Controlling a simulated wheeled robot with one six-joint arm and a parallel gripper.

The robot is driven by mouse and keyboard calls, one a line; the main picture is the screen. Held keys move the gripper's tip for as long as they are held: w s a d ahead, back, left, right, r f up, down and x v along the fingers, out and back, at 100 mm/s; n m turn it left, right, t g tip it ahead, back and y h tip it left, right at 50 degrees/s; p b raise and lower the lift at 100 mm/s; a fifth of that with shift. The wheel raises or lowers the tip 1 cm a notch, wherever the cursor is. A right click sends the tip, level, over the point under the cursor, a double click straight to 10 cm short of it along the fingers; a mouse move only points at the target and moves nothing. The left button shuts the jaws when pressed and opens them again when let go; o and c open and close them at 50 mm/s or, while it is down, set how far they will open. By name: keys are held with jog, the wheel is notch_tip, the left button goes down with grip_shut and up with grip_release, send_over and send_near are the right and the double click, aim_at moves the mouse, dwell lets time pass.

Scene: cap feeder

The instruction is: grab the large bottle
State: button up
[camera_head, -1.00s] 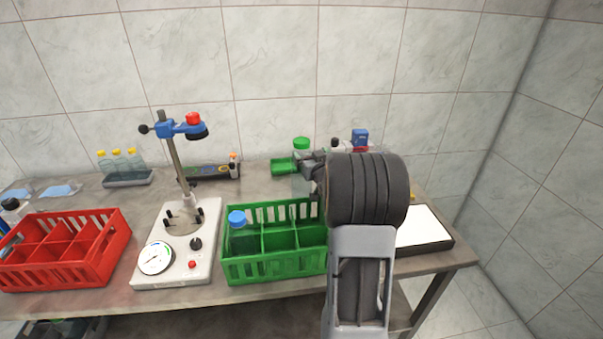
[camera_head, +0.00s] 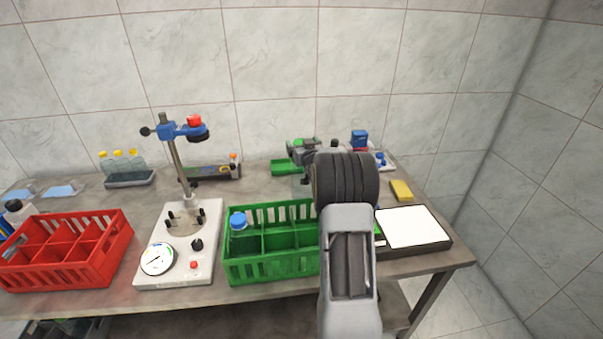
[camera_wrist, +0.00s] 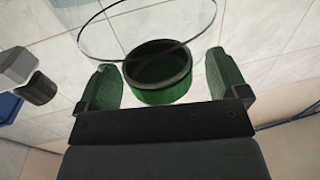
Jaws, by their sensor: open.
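The large bottle looks like the clear one with the green cap (camera_head: 304,142), at the back of the table. In the head view my gripper (camera_head: 299,154) covers most of it, and its clear body shows only faintly. In the wrist view my gripper (camera_wrist: 162,85) is open, with one dark green finger on each side of the green cap (camera_wrist: 158,75). A clear round glass outline (camera_wrist: 145,25) lies above the cap in that view. I cannot tell whether the fingers touch the cap.
A green crate (camera_head: 270,270) holding a blue-capped bottle (camera_head: 239,222) stands in front. A green object (camera_head: 284,167) lies close left of my gripper. A press-like stand (camera_head: 180,250) and red crate (camera_head: 65,275) are left. A white-topped pad (camera_head: 412,228) and yellow block (camera_head: 401,190) are right.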

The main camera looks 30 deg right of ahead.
grip_shut()
jog(key=shift+r, duration=0.15)
dwell(0.9)
